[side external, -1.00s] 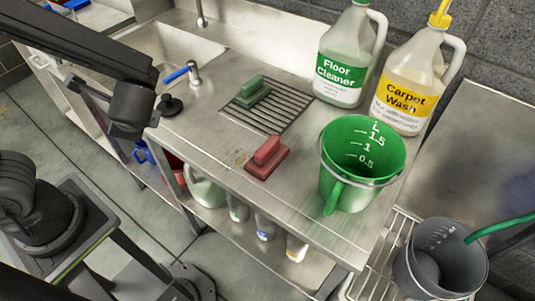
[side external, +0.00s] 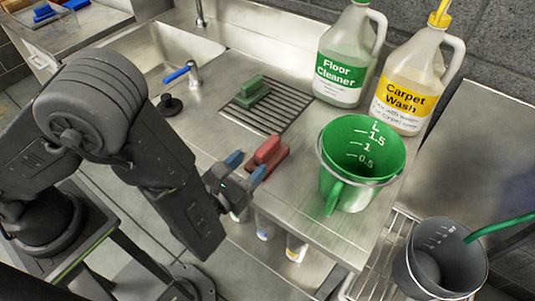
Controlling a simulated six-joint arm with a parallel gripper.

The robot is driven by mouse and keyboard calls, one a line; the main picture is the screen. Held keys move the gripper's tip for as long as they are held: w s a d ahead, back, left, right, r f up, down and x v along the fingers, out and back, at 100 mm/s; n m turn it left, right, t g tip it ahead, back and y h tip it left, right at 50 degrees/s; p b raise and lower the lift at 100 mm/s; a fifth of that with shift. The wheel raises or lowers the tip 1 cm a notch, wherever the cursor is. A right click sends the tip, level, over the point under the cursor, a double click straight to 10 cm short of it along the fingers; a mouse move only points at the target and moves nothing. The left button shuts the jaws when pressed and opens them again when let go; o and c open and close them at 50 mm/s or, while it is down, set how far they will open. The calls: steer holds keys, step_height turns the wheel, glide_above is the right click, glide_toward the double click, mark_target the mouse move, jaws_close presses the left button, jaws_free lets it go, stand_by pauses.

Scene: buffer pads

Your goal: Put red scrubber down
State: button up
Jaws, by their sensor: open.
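The red scrubber (side external: 268,155) lies on the steel counter, between the drain grate and the green bucket. My gripper (side external: 246,166) is at the counter's front edge, just in front of and to the left of the scrubber. Its two blue-tipped fingers are spread apart and point toward the scrubber. The near end of the scrubber is partly hidden by the fingers. I cannot tell whether a finger touches it.
A green scrubber (side external: 252,91) rests on the drain grate (side external: 285,118). A green measuring bucket (side external: 350,190) stands close right of the red scrubber. Floor cleaner (side external: 341,70) and carpet wash (side external: 408,85) jugs stand behind. A grey bucket (side external: 440,262) is at lower right.

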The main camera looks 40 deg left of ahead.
mark_target(257, 156)
steer(key=w, duration=0.5)
steer(key=shift+w, duration=0.4)
jaws_close()
steer(key=shift+r, duration=0.1)
